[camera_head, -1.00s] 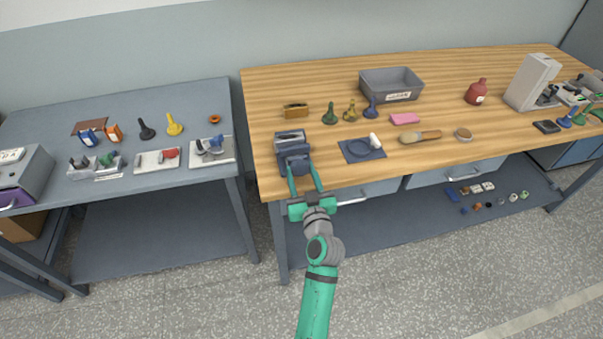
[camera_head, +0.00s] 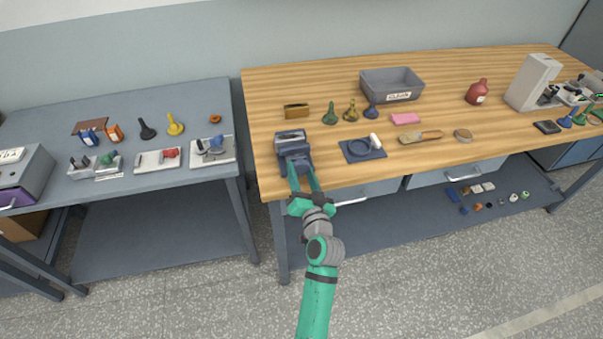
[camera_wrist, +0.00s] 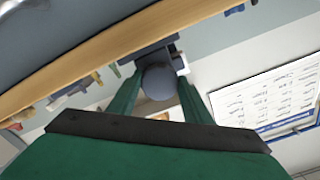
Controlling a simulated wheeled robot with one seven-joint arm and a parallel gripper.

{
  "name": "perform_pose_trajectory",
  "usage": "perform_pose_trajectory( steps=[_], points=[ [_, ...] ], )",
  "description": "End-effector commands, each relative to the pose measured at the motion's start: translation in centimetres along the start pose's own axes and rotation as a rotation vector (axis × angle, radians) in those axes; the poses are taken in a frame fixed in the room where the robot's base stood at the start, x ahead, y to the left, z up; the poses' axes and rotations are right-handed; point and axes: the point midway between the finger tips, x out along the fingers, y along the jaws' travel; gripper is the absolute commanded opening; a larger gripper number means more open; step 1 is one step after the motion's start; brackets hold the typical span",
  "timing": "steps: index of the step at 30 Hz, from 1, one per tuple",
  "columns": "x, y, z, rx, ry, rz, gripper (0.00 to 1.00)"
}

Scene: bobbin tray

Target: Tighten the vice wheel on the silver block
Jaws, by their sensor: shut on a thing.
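The vice (camera_head: 294,152) is a dark blue-grey body at the front left edge of the wooden bench. The silver block (camera_head: 290,136) sits at its top, toward the back. The vice wheel (camera_wrist: 158,83) shows in the wrist view as a rounded grey-blue knob between my two green fingers. My gripper (camera_head: 304,181) reaches the vice's front from below and is shut on the wheel, with a finger on each side. In the head view the fingers partly hide the wheel.
A dark blue mat (camera_head: 362,148) with a ring and a white piece lies right of the vice. A brown box (camera_head: 296,111), several bobbin-like pegs and a grey bin (camera_head: 391,84) stand behind. A grey side table (camera_head: 110,110) stands left, across a gap.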

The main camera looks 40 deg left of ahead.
Motion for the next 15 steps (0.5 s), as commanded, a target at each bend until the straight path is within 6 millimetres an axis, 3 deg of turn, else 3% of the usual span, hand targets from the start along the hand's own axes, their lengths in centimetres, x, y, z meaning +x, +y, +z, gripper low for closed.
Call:
perform_pose_trajectory(
  steps=[13, 14, 15],
  points=[
    [-0.01, 0.00, -0.01, 0.013, 0.000, 0.000, 0.23],
    [-0.01, 0.00, -0.01, 0.013, 0.000, 0.000, 0.50],
    [0.00, 0.00, -0.02, 0.013, 0.000, 0.000, 0.59]
  ],
)
